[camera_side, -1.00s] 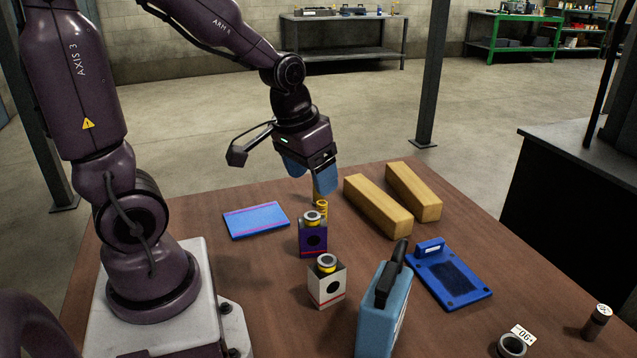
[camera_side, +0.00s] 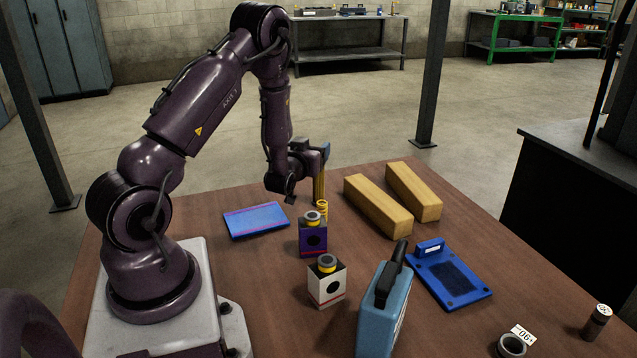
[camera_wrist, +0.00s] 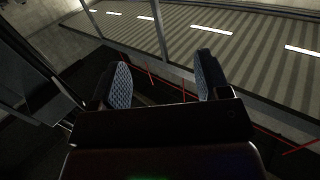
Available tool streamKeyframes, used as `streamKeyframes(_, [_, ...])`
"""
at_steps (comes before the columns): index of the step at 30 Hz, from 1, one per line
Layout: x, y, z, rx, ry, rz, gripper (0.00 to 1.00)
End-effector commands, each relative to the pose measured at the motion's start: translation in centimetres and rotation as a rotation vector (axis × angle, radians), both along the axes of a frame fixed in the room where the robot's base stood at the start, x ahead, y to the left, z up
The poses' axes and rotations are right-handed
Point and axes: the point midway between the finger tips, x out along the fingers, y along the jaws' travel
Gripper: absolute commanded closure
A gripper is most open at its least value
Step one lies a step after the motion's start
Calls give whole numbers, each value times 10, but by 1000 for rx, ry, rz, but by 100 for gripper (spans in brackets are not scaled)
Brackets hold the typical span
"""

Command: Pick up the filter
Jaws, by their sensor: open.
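I cannot tell for certain which object is the filter. A small dark brown cylinder with a pale marked top (camera_side: 597,322) stands at the table's right front and may be it. My gripper (camera_side: 325,152) is above the far part of the table, left of the wooden blocks and far from that cylinder. It is turned sideways or upward, away from the tabletop. In the wrist view my gripper (camera_wrist: 163,68) has its two blue padded fingers apart with nothing between them. No table object shows clearly there.

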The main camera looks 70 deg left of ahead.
Motion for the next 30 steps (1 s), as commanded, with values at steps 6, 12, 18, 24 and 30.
streamKeyframes(6, [0,-1,-16,22,-21,-3,31])
streamKeyframes(12, [0,-1,-57,21,-20,-2,31])
streamKeyframes(18, [9,10,-74,26,-28,-2,31])
streamKeyframes(24, [18,20,-74,24,-24,-3,31])
streamKeyframes(30, [35,42,-73,26,-27,-2,31])
